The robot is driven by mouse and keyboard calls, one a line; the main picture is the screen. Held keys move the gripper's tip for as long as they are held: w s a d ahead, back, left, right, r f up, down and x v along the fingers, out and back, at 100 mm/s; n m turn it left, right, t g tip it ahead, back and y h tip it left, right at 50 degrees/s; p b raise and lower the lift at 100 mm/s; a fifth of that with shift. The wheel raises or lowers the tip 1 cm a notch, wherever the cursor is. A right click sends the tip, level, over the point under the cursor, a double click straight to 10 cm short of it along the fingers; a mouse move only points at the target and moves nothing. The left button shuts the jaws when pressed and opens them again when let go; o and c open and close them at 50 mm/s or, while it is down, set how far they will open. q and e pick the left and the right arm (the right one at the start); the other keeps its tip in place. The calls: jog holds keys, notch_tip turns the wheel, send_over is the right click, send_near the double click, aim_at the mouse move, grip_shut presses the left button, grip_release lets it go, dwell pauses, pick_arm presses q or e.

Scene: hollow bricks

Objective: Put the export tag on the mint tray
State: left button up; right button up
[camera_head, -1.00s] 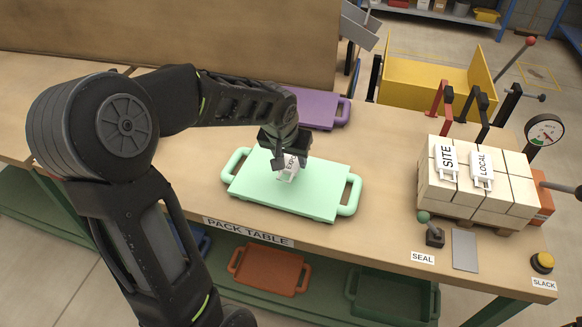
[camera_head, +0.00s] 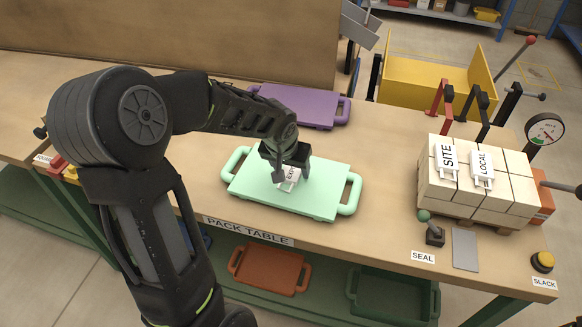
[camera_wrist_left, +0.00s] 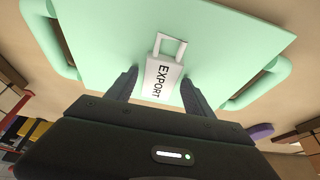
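The mint tray (camera_head: 325,180) lies on the pack table. The export tag (camera_head: 288,180), white with black lettering and a loop handle, is over the middle of the tray. In the left wrist view the export tag (camera_wrist_left: 162,76) appears to rest on the mint tray (camera_wrist_left: 110,30). My left gripper (camera_head: 291,178) is low over the tray. In the left wrist view its fingers (camera_wrist_left: 160,90) stand apart on either side of the tag, with gaps between. The head view partly hides the tag behind a finger. My right gripper is not in view.
A purple tray (camera_head: 300,108) lies behind. A pallet of pale bricks (camera_head: 470,205) stands right, with the SITE tag (camera_head: 445,158) and LOCAL tag (camera_head: 482,168) on top. A lever (camera_head: 434,235) and a yellow button (camera_head: 543,261) are at the front right. Orange (camera_head: 268,270) and green (camera_head: 392,297) trays sit below.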

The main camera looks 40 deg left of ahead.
pick_arm(q)
jog(key=shift+o, duration=0.4)
jog(key=shift+r, duration=0.1)
jog(key=shift+r+p, duration=0.15)
jog(key=shift+p, duration=0.15)
jog(key=b+v, duration=0.1)
jog(key=v, duration=1.1)
jog(key=shift+s, duration=0.1)
